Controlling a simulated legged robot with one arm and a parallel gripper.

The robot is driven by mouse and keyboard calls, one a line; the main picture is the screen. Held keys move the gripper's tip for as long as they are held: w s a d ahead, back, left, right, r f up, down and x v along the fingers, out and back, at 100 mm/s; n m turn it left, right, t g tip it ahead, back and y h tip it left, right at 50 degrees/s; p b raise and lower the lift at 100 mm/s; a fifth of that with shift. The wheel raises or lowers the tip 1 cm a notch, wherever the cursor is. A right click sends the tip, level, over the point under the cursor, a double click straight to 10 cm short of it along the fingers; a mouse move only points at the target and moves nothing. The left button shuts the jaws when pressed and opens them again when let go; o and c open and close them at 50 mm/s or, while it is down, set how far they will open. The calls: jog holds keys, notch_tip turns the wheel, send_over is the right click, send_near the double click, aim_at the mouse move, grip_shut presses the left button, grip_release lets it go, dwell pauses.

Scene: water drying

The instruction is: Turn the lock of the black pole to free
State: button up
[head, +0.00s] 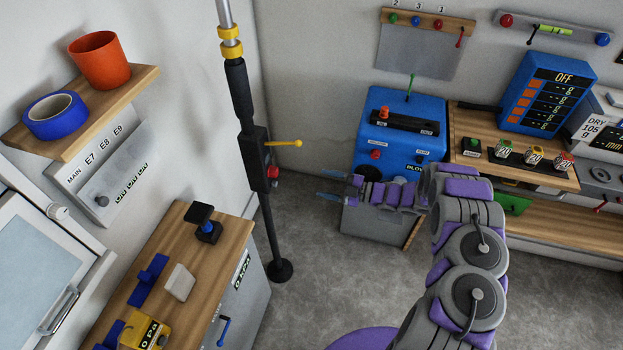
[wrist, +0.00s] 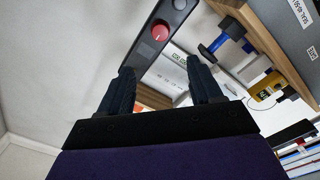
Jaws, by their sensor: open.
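The black pole (head: 244,95) stands upright near the wall corner, left of centre in the head view. A black box (head: 257,160) on it carries a yellow lever (head: 285,143) that sticks out to the right, roughly level, and a red knob (head: 273,172) below it. I cannot tell which of the two is the lock. My gripper (head: 327,185) is open and empty, to the right of the box and apart from it. In the wrist view, the red knob (wrist: 160,32) shows on the dark box beyond my open fingers (wrist: 162,85); the yellow lever is not seen there.
A wooden-topped cabinet (head: 232,232) with small items stands left of the pole. A shelf (head: 140,85) with an orange pot and blue tape is on the left wall. A blue machine (head: 400,150) stands behind my arm. The floor around the pole's foot is clear.

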jog(key=shift+v, duration=1.1)
jog(key=shift+w, duration=0.1)
